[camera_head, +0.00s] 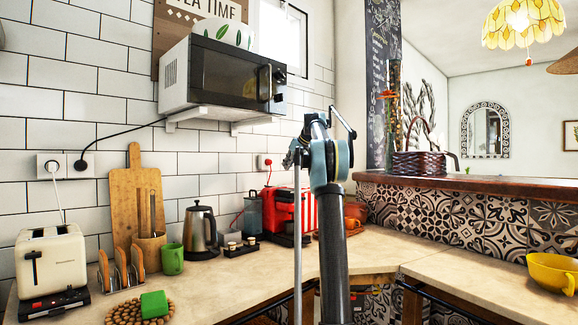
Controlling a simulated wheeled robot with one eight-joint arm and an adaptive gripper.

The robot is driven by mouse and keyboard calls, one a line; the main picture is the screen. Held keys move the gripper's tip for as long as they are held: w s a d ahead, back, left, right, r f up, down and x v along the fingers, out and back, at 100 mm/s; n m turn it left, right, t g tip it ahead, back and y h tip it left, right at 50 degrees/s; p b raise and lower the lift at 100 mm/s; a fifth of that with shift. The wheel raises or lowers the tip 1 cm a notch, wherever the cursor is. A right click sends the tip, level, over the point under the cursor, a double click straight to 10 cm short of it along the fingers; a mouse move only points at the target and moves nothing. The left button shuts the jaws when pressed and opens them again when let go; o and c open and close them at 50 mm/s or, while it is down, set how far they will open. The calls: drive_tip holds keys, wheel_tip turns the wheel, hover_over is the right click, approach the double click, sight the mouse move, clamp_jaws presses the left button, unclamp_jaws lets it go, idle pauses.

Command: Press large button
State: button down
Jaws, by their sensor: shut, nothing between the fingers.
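A microwave (190,78) with a dark front sits on a white wall bracket at upper middle. Its control panel (280,84) is at the right end of its front, beside the door handle. The panel is too small and oblique for me to make out which button is the large one. My arm rises in front of the counter, and my gripper (319,132) is at its upper end, below and to the right of the microwave. The gripper is shut with nothing in it and looks apart from the microwave. Its fingertips are partly hidden by the wrist.
A cream toaster (52,262), cutting board (134,198), green mug (172,259), kettle (201,232) and red appliance (286,210) stand along the counter. A raised tiled bar (470,215) is at right. A yellow bowl (552,271) sits on the right counter.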

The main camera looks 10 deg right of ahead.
drive_tip(key=x, duration=0.5)
drive_tip(key=shift+r, duration=0.1)
wheel_tip(320, 180, down, 3)
drive_tip(key=shift+r, duration=0.1)
drive_tip(key=shift+f, duration=0.7)
drive_tip(key=shift+f, duration=0.15)
